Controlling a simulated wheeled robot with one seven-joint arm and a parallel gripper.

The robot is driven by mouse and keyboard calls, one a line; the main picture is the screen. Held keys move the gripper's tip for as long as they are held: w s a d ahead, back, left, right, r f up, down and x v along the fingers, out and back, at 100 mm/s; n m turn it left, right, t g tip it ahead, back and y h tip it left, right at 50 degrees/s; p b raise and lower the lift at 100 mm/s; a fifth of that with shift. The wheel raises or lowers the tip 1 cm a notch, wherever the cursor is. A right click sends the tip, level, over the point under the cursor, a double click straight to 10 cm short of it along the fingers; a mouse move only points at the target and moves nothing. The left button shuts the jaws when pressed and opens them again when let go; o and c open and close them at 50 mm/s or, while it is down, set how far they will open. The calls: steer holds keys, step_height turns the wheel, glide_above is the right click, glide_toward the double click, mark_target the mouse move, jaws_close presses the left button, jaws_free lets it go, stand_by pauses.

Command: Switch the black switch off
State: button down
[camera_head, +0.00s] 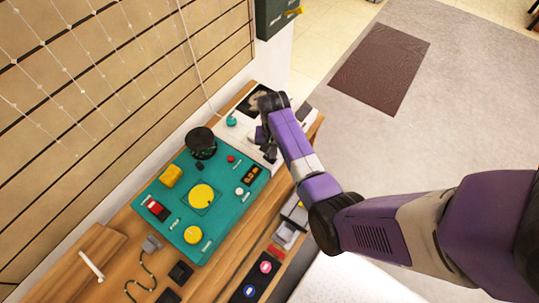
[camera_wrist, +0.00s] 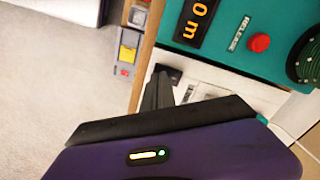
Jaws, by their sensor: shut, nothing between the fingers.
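A teal control board (camera_head: 222,222) lies on the wooden bench and carries yellow discs, a red button (camera_head: 231,159) and a round black part (camera_head: 201,143). A red-and-black rocker-like part (camera_head: 157,209) sits at its left. I cannot tell for certain which part is the black switch. My gripper (camera_head: 268,152) is over the white panel just beyond the board's far right edge. In the wrist view its fingers (camera_wrist: 160,88) are shut and empty, close to a small dark part (camera_wrist: 167,73) on the white panel. The red button (camera_wrist: 259,43) also shows there, apart from the fingers.
A black plate with orange marks (camera_head: 252,174) is on the board's right side. Black square parts (camera_head: 180,271) and a cable lie on the near bench. A slatted wall (camera_head: 120,90) stands at left. Open floor (camera_head: 340,140) with a brown mat (camera_head: 380,68) is at right.

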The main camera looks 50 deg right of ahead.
step_height(320, 180, up, 5)
steer(key=p, duration=0.5)
steer(key=shift+r, duration=0.2)
stand_by(0.4)
